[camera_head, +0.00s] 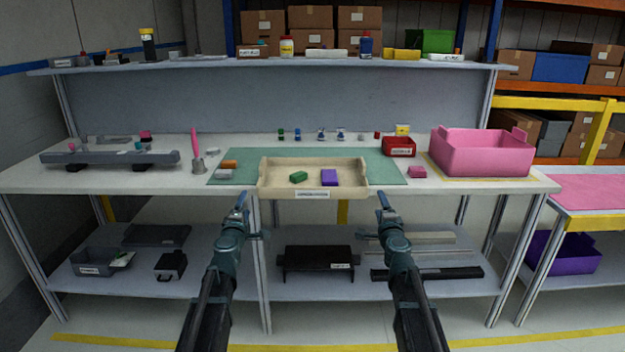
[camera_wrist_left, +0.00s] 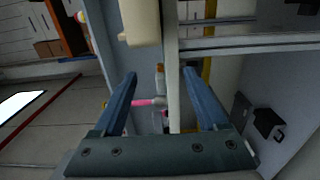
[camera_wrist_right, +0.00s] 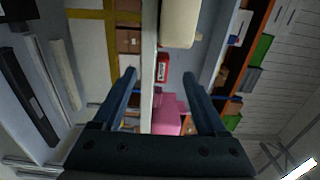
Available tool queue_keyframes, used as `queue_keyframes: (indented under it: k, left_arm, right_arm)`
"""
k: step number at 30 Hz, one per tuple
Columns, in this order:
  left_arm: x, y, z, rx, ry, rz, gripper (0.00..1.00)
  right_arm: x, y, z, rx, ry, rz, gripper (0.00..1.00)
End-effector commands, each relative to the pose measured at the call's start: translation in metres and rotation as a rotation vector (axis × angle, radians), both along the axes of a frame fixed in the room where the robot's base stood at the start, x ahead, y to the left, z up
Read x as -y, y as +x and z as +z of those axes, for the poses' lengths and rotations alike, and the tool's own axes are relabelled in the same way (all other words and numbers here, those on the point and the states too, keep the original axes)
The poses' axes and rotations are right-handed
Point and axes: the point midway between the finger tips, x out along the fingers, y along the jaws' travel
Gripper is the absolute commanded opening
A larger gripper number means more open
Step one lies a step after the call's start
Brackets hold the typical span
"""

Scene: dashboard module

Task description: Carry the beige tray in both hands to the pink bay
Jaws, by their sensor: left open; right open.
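The beige tray (camera_head: 265,178) sits level at the front edge of the workbench, partly on a green mat, with a label on its front. It holds a green block (camera_head: 298,177) and a purple block (camera_head: 329,177). My left gripper (camera_head: 243,198) is open and empty, in front of and below the tray's left end. My right gripper (camera_head: 383,198) is open and empty near its right end. Neither touches the tray. The tray's end shows in the left wrist view (camera_wrist_left: 140,22) and the right wrist view (camera_wrist_right: 181,22). A pink surface (camera_head: 597,192), apparently the pink bay, lies on the right-hand table.
A large pink bin (camera_head: 482,153) stands on the bench's right side, and a red bin (camera_head: 398,147) is left of it. A grey fixture (camera_head: 110,158) and a pink pen in a holder (camera_head: 197,164) stand on the left. The visible pink surface is clear.

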Motion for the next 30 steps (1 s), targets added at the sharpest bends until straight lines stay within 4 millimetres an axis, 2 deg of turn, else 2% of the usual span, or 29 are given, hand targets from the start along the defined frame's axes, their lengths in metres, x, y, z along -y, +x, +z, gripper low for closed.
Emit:
queue_keyframes:
  k: [1,3,9,14,18,30]
  left_arm:
    - [0.000,0.015,0.000,0.000,0.000,0.000,0.75]
    - [0.000,0.029,0.000,0.000,0.000,0.000,0.75]
    - [0.000,0.067,0.000,0.000,0.000,0.000,0.75]
    - [0.000,0.090,0.000,0.000,0.000,0.000,0.75]
    - [0.013,0.084,0.000,-0.002,0.002,0.000,0.75]
    - [0.017,0.084,0.000,-0.001,0.000,0.001,0.75]
  right_arm:
    - [0.000,0.015,0.000,0.000,0.000,0.000,0.75]
    - [0.000,0.029,0.000,0.000,0.000,0.000,0.75]
    - [0.000,0.067,0.000,0.000,0.000,0.000,0.75]
    - [0.000,0.090,0.000,0.000,0.000,0.000,0.75]
    - [-0.014,0.084,0.000,0.000,-0.001,0.001,0.75]
    - [-0.017,0.084,0.000,0.000,0.000,0.001,0.75]
